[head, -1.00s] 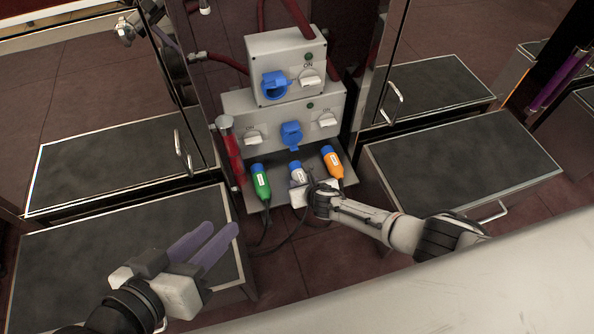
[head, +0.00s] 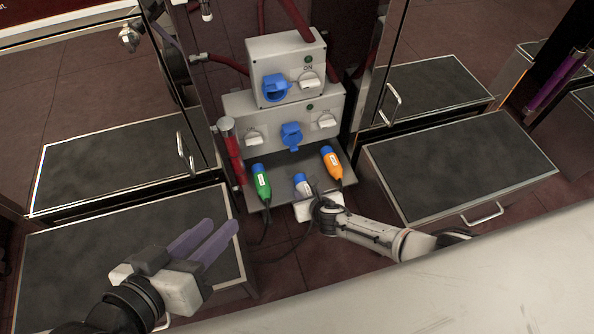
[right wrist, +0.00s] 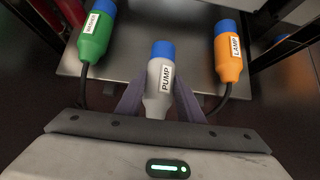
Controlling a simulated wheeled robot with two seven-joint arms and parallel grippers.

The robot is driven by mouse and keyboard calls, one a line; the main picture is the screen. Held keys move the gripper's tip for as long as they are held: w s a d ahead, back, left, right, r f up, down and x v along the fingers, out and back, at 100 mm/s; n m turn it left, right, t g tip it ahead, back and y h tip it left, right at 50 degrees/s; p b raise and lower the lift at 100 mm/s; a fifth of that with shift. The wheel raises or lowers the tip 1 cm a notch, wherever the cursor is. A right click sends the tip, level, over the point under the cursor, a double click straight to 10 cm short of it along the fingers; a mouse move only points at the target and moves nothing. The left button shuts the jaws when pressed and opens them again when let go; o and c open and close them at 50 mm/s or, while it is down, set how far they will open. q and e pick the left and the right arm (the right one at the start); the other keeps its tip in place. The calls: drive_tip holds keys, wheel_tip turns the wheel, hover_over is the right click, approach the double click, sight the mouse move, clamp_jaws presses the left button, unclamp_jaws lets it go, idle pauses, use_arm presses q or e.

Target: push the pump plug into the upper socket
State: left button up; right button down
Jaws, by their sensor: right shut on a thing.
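The pump plug is grey with a blue end and a "PUMP" label; it shows in the right wrist view (right wrist: 160,82) and in the head view (head: 302,184). My right gripper (right wrist: 158,100) is shut on its grey body, one purple finger on each side, with the blue end pointing away. In the head view my right gripper (head: 308,197) is at the front edge of the tray. The upper socket (head: 276,87), blue with a flap, is on the upper grey box. A lower blue socket (head: 291,134) is on the wider box. My left gripper (head: 205,240) is open and empty at lower left.
A green plug (head: 261,181) and an orange plug (head: 333,164) lie on the grey tray (head: 281,170), either side of the pump plug. White switches (head: 309,81) flank the sockets. A red-handled pipe (head: 233,158) stands at the left. Dark cables hang in front.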

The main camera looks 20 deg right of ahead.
sight(305, 188)
drive_tip(key=shift+s, duration=0.35)
drive_tip(key=shift+r, duration=0.15)
drive_tip(key=shift+r+p, duration=1.4)
drive_tip(key=shift+p, duration=0.3)
